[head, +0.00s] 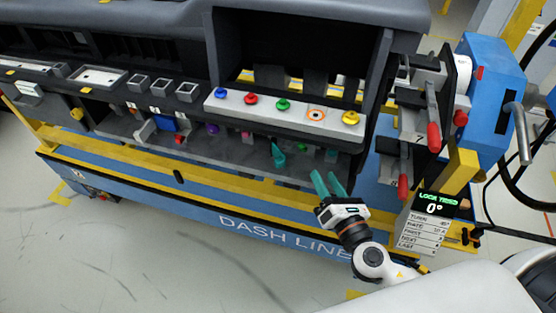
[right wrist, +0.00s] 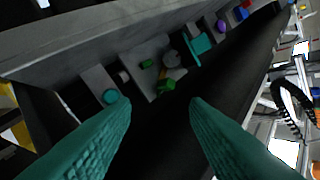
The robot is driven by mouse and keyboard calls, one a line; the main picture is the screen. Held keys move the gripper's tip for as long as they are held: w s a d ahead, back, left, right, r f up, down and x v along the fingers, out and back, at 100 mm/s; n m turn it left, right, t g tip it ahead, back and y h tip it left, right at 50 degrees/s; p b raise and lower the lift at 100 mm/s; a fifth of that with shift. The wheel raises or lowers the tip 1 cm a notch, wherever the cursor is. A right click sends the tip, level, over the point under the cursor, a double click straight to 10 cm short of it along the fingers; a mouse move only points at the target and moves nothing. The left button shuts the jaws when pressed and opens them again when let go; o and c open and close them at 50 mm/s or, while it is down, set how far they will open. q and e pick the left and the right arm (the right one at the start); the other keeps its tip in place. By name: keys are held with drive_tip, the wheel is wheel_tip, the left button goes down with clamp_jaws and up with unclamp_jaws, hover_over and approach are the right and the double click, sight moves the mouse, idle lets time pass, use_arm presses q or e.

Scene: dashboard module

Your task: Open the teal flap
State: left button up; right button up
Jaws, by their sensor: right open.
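A teal piece (head: 278,155) that looks like the flap stands in the lower recess of the dashboard module, left of my right gripper. In the right wrist view a teal flap-like piece (right wrist: 200,44) shows beyond the fingertips, toward the upper right. Its exact angle is hard to tell. My right gripper (head: 326,180) is open and empty, its teal fingers pointing up at the module's lower front edge. In the right wrist view the open fingers (right wrist: 160,102) are apart, with nothing between them. My left gripper is not in view.
A light panel (head: 238,104) with several coloured knobs sits above the recess. Red-handled levers (head: 433,128) and a display (head: 437,205) reading 0° stand at the right.

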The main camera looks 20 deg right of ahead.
sight(281, 163)
drive_tip(key=w+a+n+y+p, duration=0.1)
drive_tip(key=w+a+n, duration=0.1)
drive_tip(key=w+n, duration=0.1)
drive_tip(key=w+a+f+n+y+p, duration=0.1)
drive_tip(key=w+a+n+y, duration=0.1)
drive_tip(key=w+a+n, duration=0.1)
drive_tip(key=w+a+n+y+p, duration=0.1)
drive_tip(key=w+a+n+y, duration=0.1)
drive_tip(key=w+a+n, duration=0.1)
drive_tip(key=shift+w+f+n+g, duration=0.2)
drive_tip(key=shift+w+n+g, duration=0.15)
drive_tip(key=shift+w, duration=0.4)
drive_tip(key=shift+p, duration=0.3)
clamp_jaws()
